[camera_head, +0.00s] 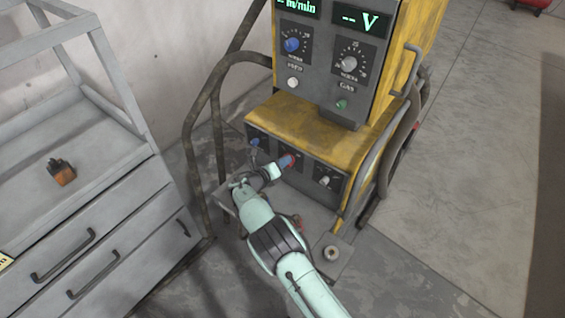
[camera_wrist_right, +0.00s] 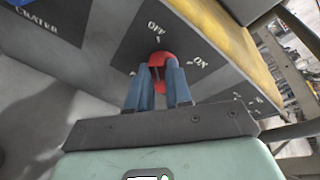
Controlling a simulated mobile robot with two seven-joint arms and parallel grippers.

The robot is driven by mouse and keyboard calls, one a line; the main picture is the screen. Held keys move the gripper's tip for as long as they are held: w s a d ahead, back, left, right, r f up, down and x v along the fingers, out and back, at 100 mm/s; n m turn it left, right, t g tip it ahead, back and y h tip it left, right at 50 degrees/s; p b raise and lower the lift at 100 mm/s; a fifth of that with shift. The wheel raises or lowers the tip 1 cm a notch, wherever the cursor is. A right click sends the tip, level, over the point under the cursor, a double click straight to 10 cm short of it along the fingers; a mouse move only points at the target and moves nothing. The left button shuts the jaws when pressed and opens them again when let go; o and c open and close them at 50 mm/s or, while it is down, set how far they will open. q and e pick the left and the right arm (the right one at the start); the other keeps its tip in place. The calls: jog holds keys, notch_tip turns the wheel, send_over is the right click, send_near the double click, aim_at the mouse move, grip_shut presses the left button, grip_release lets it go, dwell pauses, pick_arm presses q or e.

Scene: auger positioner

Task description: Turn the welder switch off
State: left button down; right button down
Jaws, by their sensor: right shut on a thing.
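The yellow and dark grey welder (camera_head: 333,130) stands in the middle of the head view. Its red rotary switch (camera_wrist_right: 160,59) is on the lower front panel, with OFF printed above it and ON to its right in the right wrist view. In the head view only a bit of the red switch (camera_head: 291,157) shows past the fingers. My right gripper (camera_head: 285,162) is at the switch, its blue fingers (camera_wrist_right: 161,76) shut on it from both sides. The fingers cover part of the switch, and I cannot tell which label it points to. My left gripper is not in view.
A blue knob (camera_head: 254,142) and a light knob (camera_head: 324,181) flank the switch. The upper panel (camera_head: 322,65) has more knobs and displays. Hoses (camera_head: 216,110) run at the left. A grey drawer cabinet (camera_head: 95,235) stands left. The floor at right (camera_head: 460,170) is clear.

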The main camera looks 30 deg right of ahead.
jog(key=c, duration=1.1)
grip_release()
jog(key=shift+o, duration=0.2)
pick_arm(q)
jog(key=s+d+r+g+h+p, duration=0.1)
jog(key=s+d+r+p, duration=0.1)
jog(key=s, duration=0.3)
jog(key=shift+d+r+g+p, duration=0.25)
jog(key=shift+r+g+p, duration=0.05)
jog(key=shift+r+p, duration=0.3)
pick_arm(e)
jog(key=v, duration=1.3)
jog(key=shift+a, duration=0.2)
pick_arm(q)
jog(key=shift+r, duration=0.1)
pick_arm(e)
jog(key=shift+s+r, duration=0.1)
